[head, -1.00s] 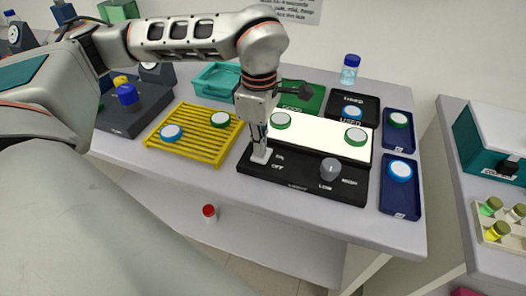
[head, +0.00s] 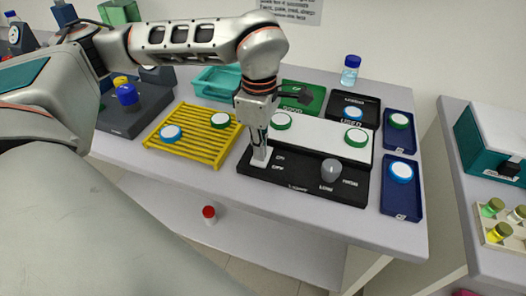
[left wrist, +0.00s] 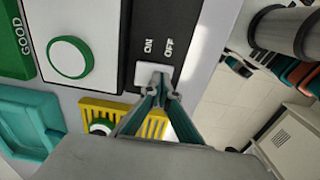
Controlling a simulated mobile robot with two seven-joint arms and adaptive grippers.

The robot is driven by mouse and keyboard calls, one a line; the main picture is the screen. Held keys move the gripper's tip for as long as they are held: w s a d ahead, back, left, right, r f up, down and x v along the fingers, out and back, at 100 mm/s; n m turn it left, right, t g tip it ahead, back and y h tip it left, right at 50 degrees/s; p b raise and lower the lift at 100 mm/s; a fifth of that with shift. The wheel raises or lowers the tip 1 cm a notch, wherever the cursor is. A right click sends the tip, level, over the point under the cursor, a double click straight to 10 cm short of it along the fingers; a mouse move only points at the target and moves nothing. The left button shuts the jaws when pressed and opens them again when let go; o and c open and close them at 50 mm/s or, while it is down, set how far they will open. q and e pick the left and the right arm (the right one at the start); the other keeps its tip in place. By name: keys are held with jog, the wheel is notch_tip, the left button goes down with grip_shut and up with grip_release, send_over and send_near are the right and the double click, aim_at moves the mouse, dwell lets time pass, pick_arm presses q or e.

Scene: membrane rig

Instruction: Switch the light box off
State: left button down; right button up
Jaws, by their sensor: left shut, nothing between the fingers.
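The light box has a black front panel (head: 300,182) with ON and OFF labels and a grey LOW/HIGH knob (head: 331,169). Its top panel (head: 318,141) is now a dull grey-white, not glowing. Two green-ringed discs lie on the panel, a left one (head: 281,121) and a right one (head: 355,137). My left gripper (head: 260,160) is shut and empty, pointing down at the panel's left end. In the left wrist view its fingertips (left wrist: 160,88) are at the white rocker switch (left wrist: 150,73) beside the ON and OFF labels, partly covering it. My right gripper is not in view.
A yellow rack (head: 195,143) with two discs is left of the box. Dark blue trays (head: 402,208) stand to its right.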

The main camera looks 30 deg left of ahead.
pick_arm(q)
jog(key=shift+r+p, duration=1.35)
jog(key=shift+r, duration=0.65)
jog(key=shift+r+p, duration=1.1)
jog(key=shift+r, duration=0.35)
jog(key=shift+f, duration=0.1)
